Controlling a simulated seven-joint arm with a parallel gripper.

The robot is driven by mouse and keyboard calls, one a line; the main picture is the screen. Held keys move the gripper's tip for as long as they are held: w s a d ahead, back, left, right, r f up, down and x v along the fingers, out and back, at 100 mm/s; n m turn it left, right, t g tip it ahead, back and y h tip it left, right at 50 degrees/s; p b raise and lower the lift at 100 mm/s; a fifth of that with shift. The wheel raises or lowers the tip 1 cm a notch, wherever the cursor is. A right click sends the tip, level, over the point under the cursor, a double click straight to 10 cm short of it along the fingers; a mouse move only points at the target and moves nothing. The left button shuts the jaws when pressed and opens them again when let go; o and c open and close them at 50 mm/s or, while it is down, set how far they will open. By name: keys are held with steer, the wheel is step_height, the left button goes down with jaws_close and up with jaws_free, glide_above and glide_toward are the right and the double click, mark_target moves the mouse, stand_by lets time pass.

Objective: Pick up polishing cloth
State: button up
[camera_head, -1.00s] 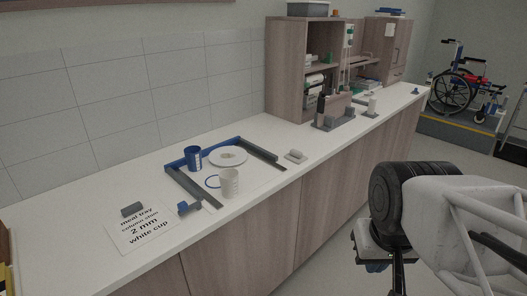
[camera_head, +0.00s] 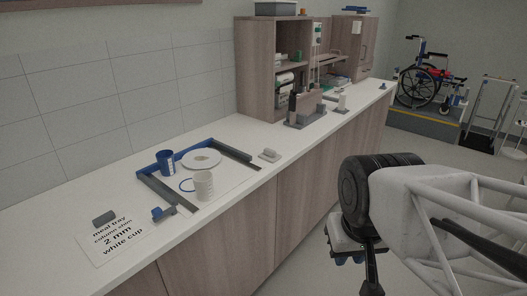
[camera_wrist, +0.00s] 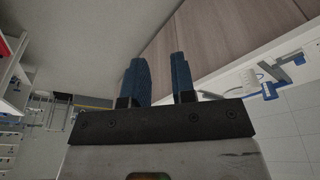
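I cannot make out a polishing cloth for certain in either view. A small pale grey item (camera_head: 269,154) lies on the counter right of the meal tray, and a dark grey block (camera_head: 104,217) lies on the printed card; neither is clearly a cloth. My gripper (camera_head: 348,258) hangs in the air in front of the counter, well apart from everything on it. In the wrist view my gripper's two blue fingers (camera_wrist: 158,78) stand apart with nothing between them.
The white counter (camera_head: 226,215) holds a blue-edged tray (camera_head: 149,188) with a blue cup (camera_head: 166,162), a plate (camera_head: 201,159) and a white cup (camera_head: 203,185). A wheelchair (camera_head: 422,80) is at the back right.

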steer(key=o, duration=0.6)
steer(key=shift+w+r, duration=0.1)
steer(key=w+r+n, duration=0.1)
steer(key=w+r, duration=0.2)
steer(key=w, duration=0.6)
steer(key=w+r+n, duration=0.1)
steer(key=w+r, duration=0.2)
steer(key=w, duration=0.6)
steer(key=n+g, duration=0.3)
steer(key=n, duration=0.4)
glide_above(271, 150)
steer(key=f, duration=1.8)
steer(key=shift+s, duration=0.2)
steer(key=shift+w+a+f, duration=0.1)
steer(key=shift+w+f, duration=0.2)
steer(key=shift+w, duration=0.05)
